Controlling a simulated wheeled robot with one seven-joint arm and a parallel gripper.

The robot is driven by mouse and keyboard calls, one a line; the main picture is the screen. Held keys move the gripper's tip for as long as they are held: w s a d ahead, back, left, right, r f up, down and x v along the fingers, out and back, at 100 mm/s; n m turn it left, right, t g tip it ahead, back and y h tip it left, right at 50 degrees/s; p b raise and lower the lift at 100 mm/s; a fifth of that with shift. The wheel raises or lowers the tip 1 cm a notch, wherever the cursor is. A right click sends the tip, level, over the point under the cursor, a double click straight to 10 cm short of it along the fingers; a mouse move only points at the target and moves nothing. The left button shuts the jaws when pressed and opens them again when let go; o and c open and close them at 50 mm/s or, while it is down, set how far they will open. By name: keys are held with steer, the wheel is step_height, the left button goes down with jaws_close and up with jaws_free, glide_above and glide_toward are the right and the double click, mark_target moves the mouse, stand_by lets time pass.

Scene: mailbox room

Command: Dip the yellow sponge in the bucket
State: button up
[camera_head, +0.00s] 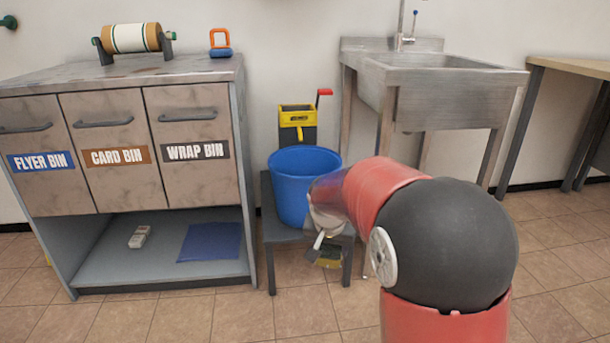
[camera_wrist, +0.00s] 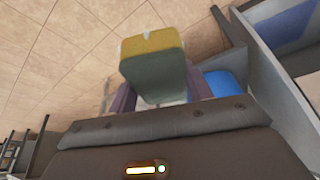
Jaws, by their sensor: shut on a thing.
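The yellow sponge (camera_wrist: 150,42) has a dark greenish side and is held between the two fingers of my gripper (camera_wrist: 160,88). In the head view my gripper (camera_head: 328,242) points down, and the sponge (camera_head: 329,262) shows small and partly hidden beneath it. The blue bucket (camera_head: 296,188) stands upright on a low grey stand, its opening facing up. My gripper and the sponge are in front of the bucket's right side, below its rim and outside it. A blue patch of what looks like the bucket (camera_wrist: 224,82) shows behind the right finger in the wrist view. The bucket's inside bottom is hidden.
The low grey stand (camera_head: 268,232) is close to my gripper. A cabinet with labelled bins (camera_head: 118,168) stands to the left. A steel sink (camera_head: 440,92) is at the back right. A yellow and black box (camera_head: 297,120) is behind the bucket. Open floor lies in front.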

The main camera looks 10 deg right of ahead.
steer(key=shift+r+p, duration=3.2)
steer(key=shift+r, duration=1.65)
step_height(320, 180, up, 4)
steer(key=p, duration=0.2)
steer(key=shift+p, duration=0.4)
steer(key=shift+f, duration=0.1)
